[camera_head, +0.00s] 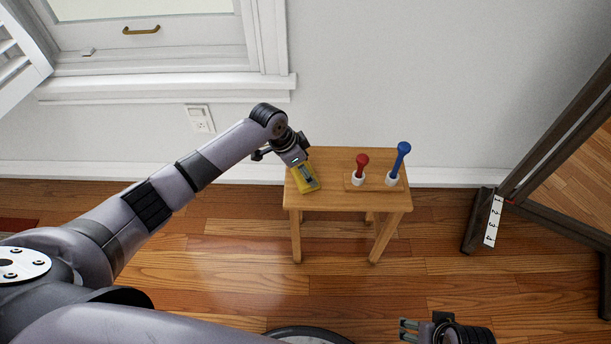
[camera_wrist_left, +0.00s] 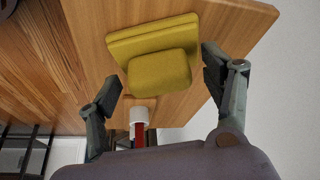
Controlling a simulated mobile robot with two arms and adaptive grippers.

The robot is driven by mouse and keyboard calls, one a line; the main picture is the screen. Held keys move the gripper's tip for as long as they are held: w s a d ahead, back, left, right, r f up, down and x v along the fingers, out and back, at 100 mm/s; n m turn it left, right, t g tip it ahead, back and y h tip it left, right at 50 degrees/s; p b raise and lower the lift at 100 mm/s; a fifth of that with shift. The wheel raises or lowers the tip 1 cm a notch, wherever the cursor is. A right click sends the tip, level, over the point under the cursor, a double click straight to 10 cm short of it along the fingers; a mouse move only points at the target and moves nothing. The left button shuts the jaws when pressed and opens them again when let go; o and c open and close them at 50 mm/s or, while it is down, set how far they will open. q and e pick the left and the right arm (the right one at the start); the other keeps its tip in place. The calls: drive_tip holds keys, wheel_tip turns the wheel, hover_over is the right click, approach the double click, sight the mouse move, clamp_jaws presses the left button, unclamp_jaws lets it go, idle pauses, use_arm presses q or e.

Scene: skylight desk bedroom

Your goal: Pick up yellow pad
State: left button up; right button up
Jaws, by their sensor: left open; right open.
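The yellow pad (camera_wrist_left: 160,75) is a rounded yellow block lying on a flat yellow base (camera_wrist_left: 122,45) near the edge of a small wooden table (camera_head: 335,198). In the head view the yellow pieces (camera_head: 304,187) are at the table's left end, partly covered by my left gripper (camera_head: 301,169). In the left wrist view the fingers of my left gripper (camera_wrist_left: 162,70) are spread to either side of the pad, with nothing held between them. My right gripper (camera_head: 409,330) is open and empty, low in the head view, away from the table.
A red-headed peg (camera_head: 362,160) and a taller blue peg (camera_head: 402,155) stand in white holders on the table's right half. The wall is close behind the table. A dark-framed mirror (camera_head: 545,160) leans at the right. Wooden floor (camera_head: 210,275) is open in front.

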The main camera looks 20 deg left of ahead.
use_arm(q)
drive_tip(key=shift+c, duration=0.3)
drive_tip(key=c, duration=1.2)
